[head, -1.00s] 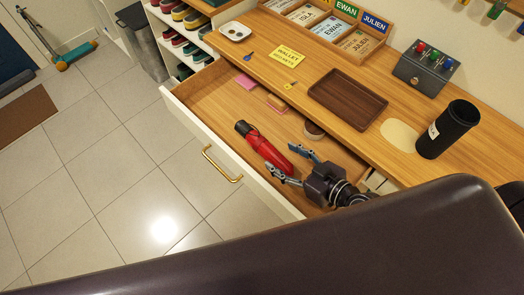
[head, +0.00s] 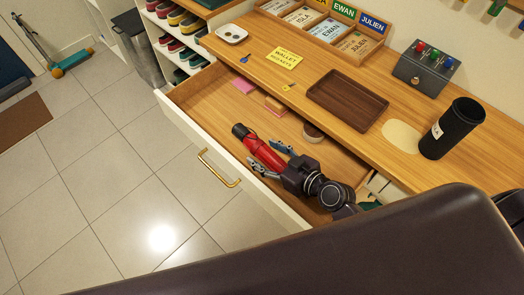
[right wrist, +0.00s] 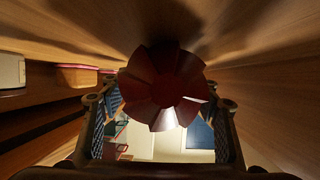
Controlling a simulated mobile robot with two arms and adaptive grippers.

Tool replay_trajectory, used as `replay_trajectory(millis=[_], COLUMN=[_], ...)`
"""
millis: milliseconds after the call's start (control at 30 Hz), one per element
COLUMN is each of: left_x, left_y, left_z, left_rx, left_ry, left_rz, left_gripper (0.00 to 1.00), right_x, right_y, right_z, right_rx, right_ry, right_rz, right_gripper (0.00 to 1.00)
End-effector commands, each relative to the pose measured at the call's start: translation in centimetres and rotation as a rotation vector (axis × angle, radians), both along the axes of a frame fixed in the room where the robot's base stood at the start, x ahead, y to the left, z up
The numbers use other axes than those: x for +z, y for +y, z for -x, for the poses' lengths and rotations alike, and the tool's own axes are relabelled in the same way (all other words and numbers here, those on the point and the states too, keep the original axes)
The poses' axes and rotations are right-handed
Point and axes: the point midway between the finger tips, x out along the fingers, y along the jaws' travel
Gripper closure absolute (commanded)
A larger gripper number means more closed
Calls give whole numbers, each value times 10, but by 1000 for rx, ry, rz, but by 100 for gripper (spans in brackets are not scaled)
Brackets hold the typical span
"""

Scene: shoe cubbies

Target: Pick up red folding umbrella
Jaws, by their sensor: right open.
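The red folding umbrella (head: 264,152) lies in the open wooden drawer (head: 208,106), its black end (head: 241,131) pointing to the upper left. My right gripper (head: 270,158) is open inside the drawer, with one finger on either side of the umbrella's near part. In the right wrist view the umbrella's dark red folded end (right wrist: 163,86) faces the camera, between the two fingers of the gripper (right wrist: 163,125). I cannot tell whether the fingers touch it. My left gripper is not in view.
The drawer also holds a pink pad (head: 243,86), a small tan block (head: 275,106) and a round dark item (head: 313,132). Above it, the counter bears a brown tray (head: 347,99) and a black cup (head: 452,128). The drawer's front has a brass handle (head: 218,168).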

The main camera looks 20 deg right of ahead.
Motion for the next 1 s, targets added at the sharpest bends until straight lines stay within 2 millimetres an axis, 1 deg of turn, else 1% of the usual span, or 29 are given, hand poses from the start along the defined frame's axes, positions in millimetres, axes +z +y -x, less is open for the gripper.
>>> replay_trajectory(millis=[167,600,667,900,1000], left_x=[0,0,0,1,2], left_y=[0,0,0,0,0], left_z=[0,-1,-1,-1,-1], left_rx=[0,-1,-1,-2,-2], left_ry=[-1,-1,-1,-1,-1], left_rz=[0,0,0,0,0], left_gripper=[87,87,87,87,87], right_x=[0,0,0,2,6], right_y=[0,-1,-1,-1,0], right_z=[0,0,0,0,0], right_rx=[0,-1,-1,-1,-1], right_ry=[1,1,1,-2,-3], right_rz=[0,1,1,-1,-1], right_gripper=[43,91,97,97,97])
